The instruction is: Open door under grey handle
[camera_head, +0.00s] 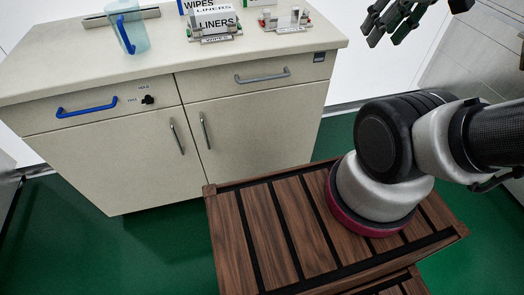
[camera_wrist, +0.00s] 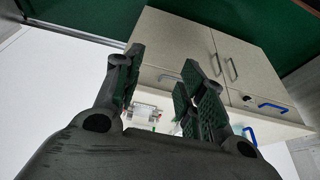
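The cream cabinet has two drawers above two shut doors. The right drawer carries a grey handle (camera_head: 262,76). Below it is the right door (camera_head: 258,130), with an upright metal pull (camera_head: 205,131) near its left edge. In the wrist view the picture is turned over; this door (camera_wrist: 178,38) and its pull (camera_wrist: 216,64) show beyond my fingers. My gripper (camera_head: 395,20) is at the upper right of the head view, partly cut off, above and right of the cabinet, touching nothing visible. In the wrist view its fingers (camera_wrist: 158,92) are apart and empty.
The left drawer has a blue handle (camera_head: 87,107) and a black knob; the left door (camera_head: 120,163) is shut. A blue-handled jug (camera_head: 128,35), boxes and a small rack (camera_head: 214,30) stand on the countertop. Green floor (camera_head: 160,240) lies in front. My wooden-topped base fills the foreground.

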